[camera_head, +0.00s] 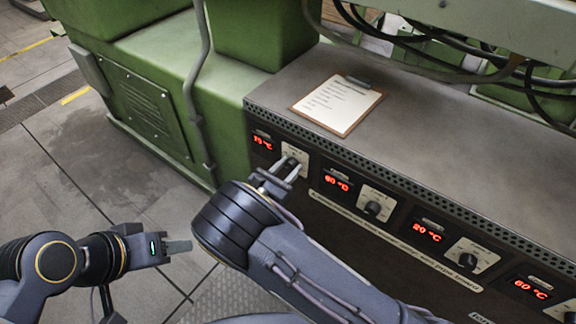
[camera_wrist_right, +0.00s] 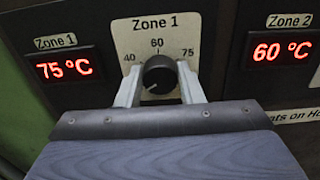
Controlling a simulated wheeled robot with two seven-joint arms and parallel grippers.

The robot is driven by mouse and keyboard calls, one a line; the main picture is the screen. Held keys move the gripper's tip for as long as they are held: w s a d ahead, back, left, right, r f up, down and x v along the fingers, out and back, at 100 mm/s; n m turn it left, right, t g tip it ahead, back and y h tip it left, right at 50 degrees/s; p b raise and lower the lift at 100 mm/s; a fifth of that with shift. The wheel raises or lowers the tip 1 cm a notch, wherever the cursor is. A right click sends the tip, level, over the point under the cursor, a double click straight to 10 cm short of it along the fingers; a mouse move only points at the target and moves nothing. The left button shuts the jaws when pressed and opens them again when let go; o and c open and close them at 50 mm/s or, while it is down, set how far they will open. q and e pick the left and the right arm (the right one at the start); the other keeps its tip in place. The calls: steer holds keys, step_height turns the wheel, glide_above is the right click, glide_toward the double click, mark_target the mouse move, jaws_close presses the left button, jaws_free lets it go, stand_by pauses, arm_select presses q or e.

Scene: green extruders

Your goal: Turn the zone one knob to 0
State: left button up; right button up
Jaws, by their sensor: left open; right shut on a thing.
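The Zone 1 knob (camera_wrist_right: 159,74) is round and black on a pale plate marked 40, 60 and 75 in the right wrist view. Its white mark points to the lower left. The Zone 1 display (camera_wrist_right: 64,67) reads 75 °C in red. My right gripper (camera_wrist_right: 158,88) is shut on the knob, one finger on each side. In the head view my right gripper (camera_head: 284,168) reaches the pale Zone 1 plate (camera_head: 297,152) and mostly hides the knob. My left gripper (camera_head: 178,246) is open and empty over the floor at lower left.
The Zone 2 display (camera_wrist_right: 283,51) reads 60 °C, and the Zone 2 knob (camera_head: 373,208) is just right of Zone 1. More displays and knobs follow along the panel. A clipboard (camera_head: 338,104) lies on the grey cabinet top (camera_head: 420,130). A green machine (camera_head: 160,60) stands behind at left.

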steer(key=shift+f, duration=0.1)
stand_by(0.4)
steer(key=o, duration=1)
steer(key=v, duration=0.8)
steer(key=shift+p, duration=0.35)
steer(key=shift+w, duration=0.1)
